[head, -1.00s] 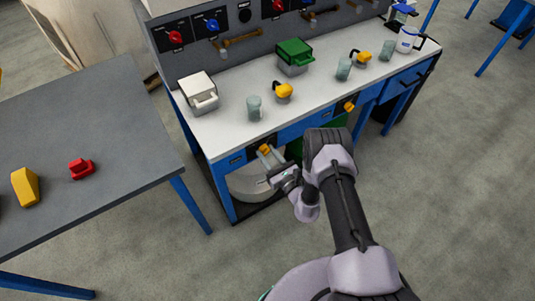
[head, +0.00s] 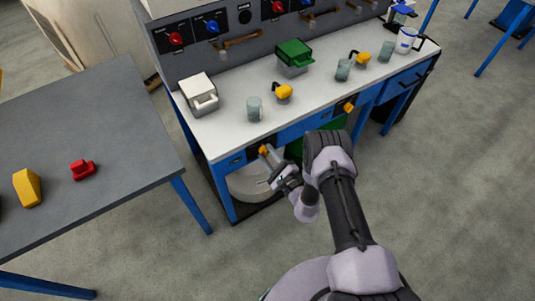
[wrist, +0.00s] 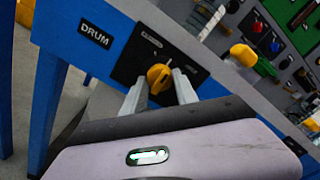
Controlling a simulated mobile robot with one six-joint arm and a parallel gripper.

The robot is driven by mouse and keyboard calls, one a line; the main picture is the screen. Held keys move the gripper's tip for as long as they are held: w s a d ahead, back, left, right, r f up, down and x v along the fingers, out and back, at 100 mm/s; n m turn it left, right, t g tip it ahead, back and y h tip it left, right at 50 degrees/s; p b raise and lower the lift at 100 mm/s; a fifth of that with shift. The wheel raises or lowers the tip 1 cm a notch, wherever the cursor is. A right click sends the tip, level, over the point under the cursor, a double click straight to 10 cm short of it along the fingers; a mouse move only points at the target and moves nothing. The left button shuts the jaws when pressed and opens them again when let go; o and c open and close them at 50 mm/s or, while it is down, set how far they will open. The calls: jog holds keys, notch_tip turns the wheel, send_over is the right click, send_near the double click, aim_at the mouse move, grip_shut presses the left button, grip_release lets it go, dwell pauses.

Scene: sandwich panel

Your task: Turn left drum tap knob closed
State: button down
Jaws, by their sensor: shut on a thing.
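The left drum tap knob (wrist: 158,78) is yellow and sits on a black plate beside the DRUM label on the bench's blue front. It also shows in the head view (head: 263,150), above a white drum under the bench. My gripper (wrist: 161,88) has one finger on each side of the knob and is shut on it. In the head view my gripper (head: 269,160) reaches the knob from the front right. The wrist body hides the lower part of the wrist view. The knob's exact turn against its markings is hard to read.
A second yellow knob (head: 348,107) is further right on the bench front. The white benchtop (head: 225,124) holds several glasses, yellow taps, a white box (head: 198,94) and a green box (head: 294,55). A grey table (head: 110,150) stands left.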

jog(key=n+p, duration=0.1)
jog(key=n, duration=0.3)
jog(key=shift+n, duration=0.3)
jog(key=shift+n+p, duration=0.4)
jog(key=shift+n, duration=1.5)
jog(key=shift+d, duration=0.1)
jog(key=c, duration=0.9)
grip_release()
jog(key=shift+c, duration=0.2)
jog(key=p+v, duration=0.6)
jog(key=v, duration=1.1)
jog(key=shift+s, duration=0.2)
jog(key=shift+d, duration=0.15)
